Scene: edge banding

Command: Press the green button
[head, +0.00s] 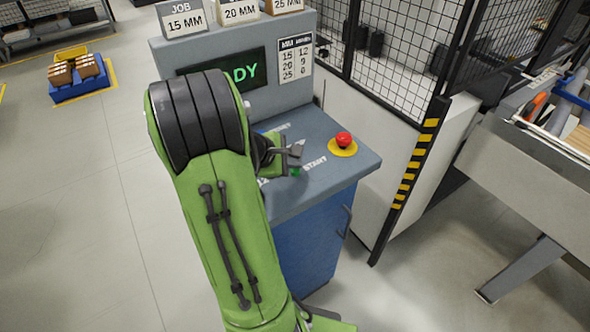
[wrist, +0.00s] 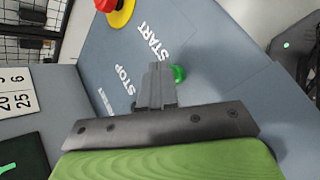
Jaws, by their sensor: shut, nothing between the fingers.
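The green button (wrist: 179,73) sits on the grey sloped console top, beside the word START, in the wrist view. In the head view only a small part of the green button (head: 295,171) shows below my fingertips. My gripper (wrist: 159,70) is shut and empty. Its fingertips appear right beside the button in the wrist view. In the head view my gripper (head: 296,152) is over the console near the START label. I cannot tell whether the fingers touch the button.
A red emergency button (head: 343,140) on a yellow disc stands right of my gripper. The console's upright panel (head: 285,95) carries a READY screen behind it. A mesh fence (head: 400,45) and striped post (head: 411,180) stand to the right.

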